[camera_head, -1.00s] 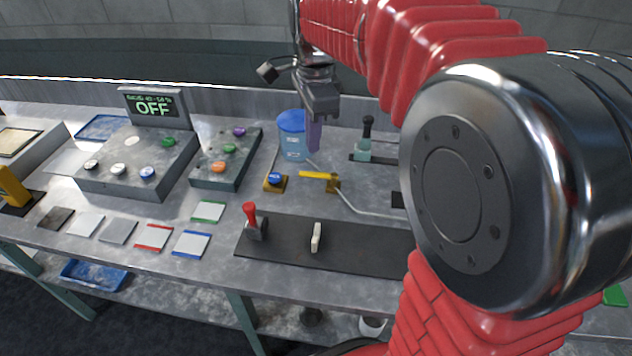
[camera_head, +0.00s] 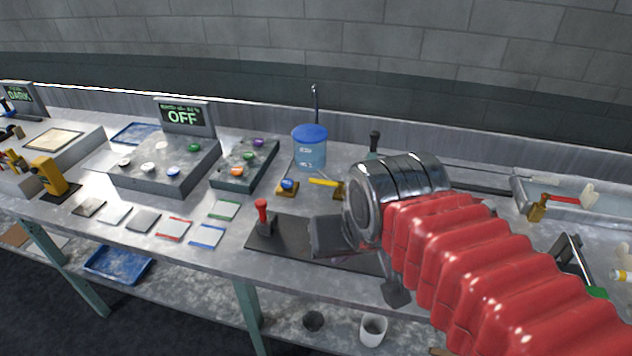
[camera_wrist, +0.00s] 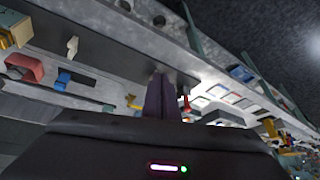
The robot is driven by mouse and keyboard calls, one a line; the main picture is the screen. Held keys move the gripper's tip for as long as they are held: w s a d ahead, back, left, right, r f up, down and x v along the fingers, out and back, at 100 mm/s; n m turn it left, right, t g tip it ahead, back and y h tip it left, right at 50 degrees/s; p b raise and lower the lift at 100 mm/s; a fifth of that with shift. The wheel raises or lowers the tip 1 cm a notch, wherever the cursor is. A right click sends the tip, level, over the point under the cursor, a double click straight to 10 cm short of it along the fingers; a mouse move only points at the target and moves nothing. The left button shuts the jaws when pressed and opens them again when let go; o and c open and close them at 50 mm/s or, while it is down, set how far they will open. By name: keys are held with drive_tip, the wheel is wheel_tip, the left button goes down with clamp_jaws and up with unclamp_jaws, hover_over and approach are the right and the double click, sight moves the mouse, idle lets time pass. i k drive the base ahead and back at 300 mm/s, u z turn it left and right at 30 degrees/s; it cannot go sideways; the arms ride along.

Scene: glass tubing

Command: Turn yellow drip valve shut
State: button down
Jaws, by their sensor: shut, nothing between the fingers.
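The yellow drip valve (camera_head: 325,182) is a flat yellow handle lying roughly level across a small brass fitting, right of a blue-knobbed valve on the bench. My arm hides part of the fitting and the pipe beyond it. My gripper (camera_wrist: 158,97) shows in the wrist view as dark purple fingers, closed together with nothing between them. In the head view its fingertips are hidden; my wrist is low over the dark mat, apart from the yellow handle. Which small yellow item in the wrist view is the valve, I cannot tell.
A red-handled lever (camera_head: 262,216) stands on the dark mat (camera_head: 290,248), close to my wrist. The blue-knobbed valve (camera_head: 287,186) and a blue-lidded container (camera_head: 309,150) stand near the yellow handle. Button boxes (camera_head: 165,165) are to the left, a sink at the right.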

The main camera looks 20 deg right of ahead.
sight(340, 184)
drive_tip(key=k, duration=1.35)
drive_tip(key=u, duration=0.25)
drive_tip(key=i, duration=0.35)
drive_tip(key=u, duration=0.55)
drive_tip(key=i, duration=1.75)
drive_tip(key=z, duration=0.5)
